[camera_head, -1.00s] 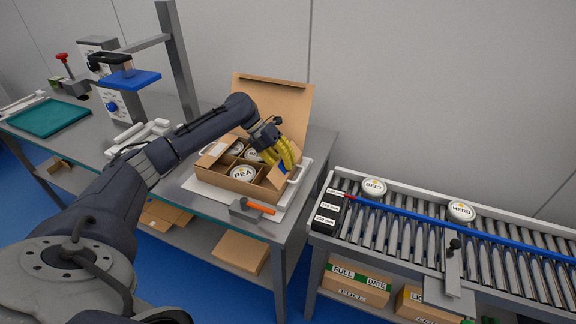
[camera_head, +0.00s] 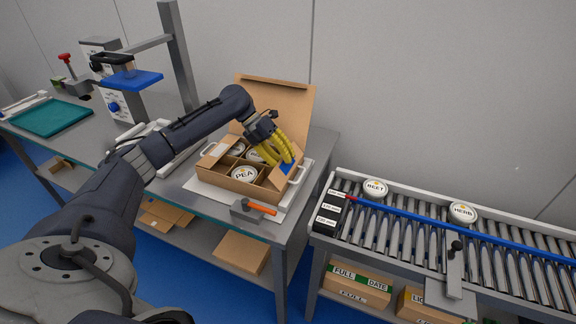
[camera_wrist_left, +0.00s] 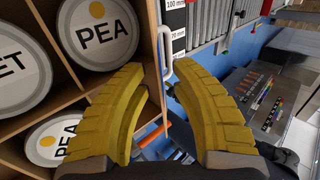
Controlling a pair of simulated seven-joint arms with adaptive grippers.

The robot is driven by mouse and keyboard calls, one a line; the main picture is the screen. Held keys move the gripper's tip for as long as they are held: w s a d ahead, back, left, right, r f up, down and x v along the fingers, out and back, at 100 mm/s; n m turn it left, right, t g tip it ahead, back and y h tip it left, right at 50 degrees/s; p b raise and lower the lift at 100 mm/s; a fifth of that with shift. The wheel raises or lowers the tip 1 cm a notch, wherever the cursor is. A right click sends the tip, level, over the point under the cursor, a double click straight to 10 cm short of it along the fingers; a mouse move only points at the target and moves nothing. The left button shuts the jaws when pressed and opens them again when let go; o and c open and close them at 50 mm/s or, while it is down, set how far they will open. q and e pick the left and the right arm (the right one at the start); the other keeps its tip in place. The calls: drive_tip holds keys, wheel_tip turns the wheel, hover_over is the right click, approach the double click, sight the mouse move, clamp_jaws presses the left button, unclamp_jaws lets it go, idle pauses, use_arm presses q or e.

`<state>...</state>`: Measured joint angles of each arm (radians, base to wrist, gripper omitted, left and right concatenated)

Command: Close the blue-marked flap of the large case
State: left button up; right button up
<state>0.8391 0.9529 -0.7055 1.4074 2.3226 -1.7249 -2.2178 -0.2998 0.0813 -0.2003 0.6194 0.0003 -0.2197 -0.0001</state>
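The large case (camera_head: 232,186) is an open cardboard box on the bench with its tall back lid raised. White round tubs (camera_head: 244,173), one marked PEA, sit in its compartments; PEA tubs (camera_wrist_left: 103,32) also show in the left wrist view. The blue-marked flap (camera_head: 287,168) stands at the case's right side, partly hidden by my fingers. My left gripper (camera_head: 283,156), with yellow ribbed fingers, is at this flap. In the left wrist view its fingertips (camera_wrist_left: 160,72) are apart, near the case's right wall; I cannot tell whether they touch the flap. My right gripper is not in view.
An orange-handled tool (camera_head: 260,208) lies at the bench's front edge, before the case. A white tray with handles (camera_head: 306,165) is under the case. A roller conveyor (camera_head: 400,235) with two tubs stands to the right. A machine post (camera_head: 178,60) rises behind left.

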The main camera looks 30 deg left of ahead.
use_arm(q)
drive_tip(key=v, duration=0.8)
drive_tip(key=shift+a+r, duration=0.3)
drive_tip(key=shift+r, duration=0.05)
